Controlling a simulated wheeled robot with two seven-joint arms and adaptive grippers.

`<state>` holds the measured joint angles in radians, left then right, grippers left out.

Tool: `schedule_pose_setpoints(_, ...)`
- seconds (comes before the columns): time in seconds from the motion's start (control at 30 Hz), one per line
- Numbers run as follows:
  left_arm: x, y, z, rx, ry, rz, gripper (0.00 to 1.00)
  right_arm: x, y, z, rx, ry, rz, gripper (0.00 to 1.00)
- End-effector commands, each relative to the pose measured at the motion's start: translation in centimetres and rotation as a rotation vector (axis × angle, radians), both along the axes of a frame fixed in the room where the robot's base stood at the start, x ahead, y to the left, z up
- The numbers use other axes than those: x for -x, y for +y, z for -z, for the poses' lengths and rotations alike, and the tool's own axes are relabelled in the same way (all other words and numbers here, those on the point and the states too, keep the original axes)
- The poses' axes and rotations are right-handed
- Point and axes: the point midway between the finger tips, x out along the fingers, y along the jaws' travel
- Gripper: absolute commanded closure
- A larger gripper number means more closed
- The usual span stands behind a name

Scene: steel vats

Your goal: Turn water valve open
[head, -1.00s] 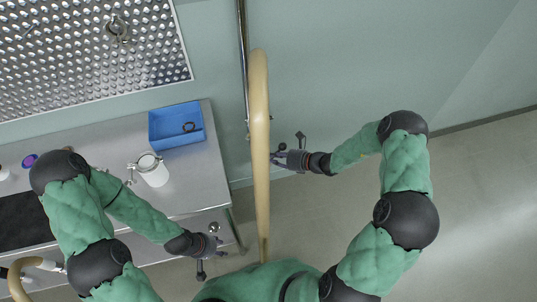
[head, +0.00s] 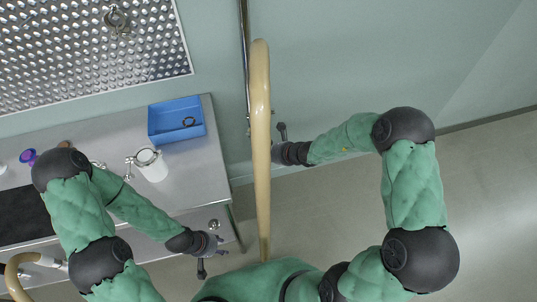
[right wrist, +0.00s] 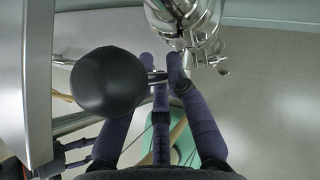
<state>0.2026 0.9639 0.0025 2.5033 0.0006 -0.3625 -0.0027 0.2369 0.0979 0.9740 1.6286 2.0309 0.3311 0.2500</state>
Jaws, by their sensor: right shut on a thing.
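The steel water valve (right wrist: 188,25) shows at the top of the right wrist view, with shiny round fittings. Its thin metal handle (right wrist: 157,76) lies between the fingers of my right gripper (right wrist: 160,62), which is shut on it. In the head view my right gripper (head: 277,153) is partly hidden at the beige hose, beside the wall pipe, and the valve cannot be made out there. My left gripper (head: 220,245) is open and empty, off the table's front right corner.
A thick beige hose (head: 261,100) hangs in front of the vertical steel pipe (head: 244,50). The floor at right is clear.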

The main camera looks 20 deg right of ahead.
Motion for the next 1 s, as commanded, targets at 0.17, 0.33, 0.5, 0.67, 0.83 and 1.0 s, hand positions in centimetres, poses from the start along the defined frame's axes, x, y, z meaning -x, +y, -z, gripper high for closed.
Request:
schedule_pose_setpoints(0.17, 0.0, 0.0, 0.1, 0.000, 0.000, 0.000, 0.60, 0.0, 0.1, 0.0, 0.005, -0.001, -0.003, 1.00)
schedule_pose_setpoints(0.33, 0.0, 0.0, 0.0, 0.000, 0.000, 0.000, 0.60, 0.0, 0.1, 0.0, 0.004, -0.002, -0.003, 1.00)
schedule_pose_setpoints(0.5, 0.0, 0.0, 0.0, 0.000, 0.000, 0.000, 0.60, 0.0, 0.1, 0.0, 0.003, -0.001, -0.002, 0.59)
schedule_pose_setpoints(0.67, 0.0, 0.0, 0.0, 0.000, 0.000, 0.000, 0.60, 0.0, 0.1, 0.0, 0.004, -0.002, -0.001, 0.59)
schedule_pose_setpoints(0.83, 0.0, 0.0, 0.0, 0.000, 0.000, 0.000, 0.60, 0.0, 0.0, -0.1, 0.003, -0.001, -0.001, 0.59)
schedule_pose_setpoints(1.0, 0.0, 0.0, 0.0, 0.000, 0.000, 0.000, 0.60, 0.7, -0.6, -1.0, 0.005, -0.003, 0.000, 0.59)
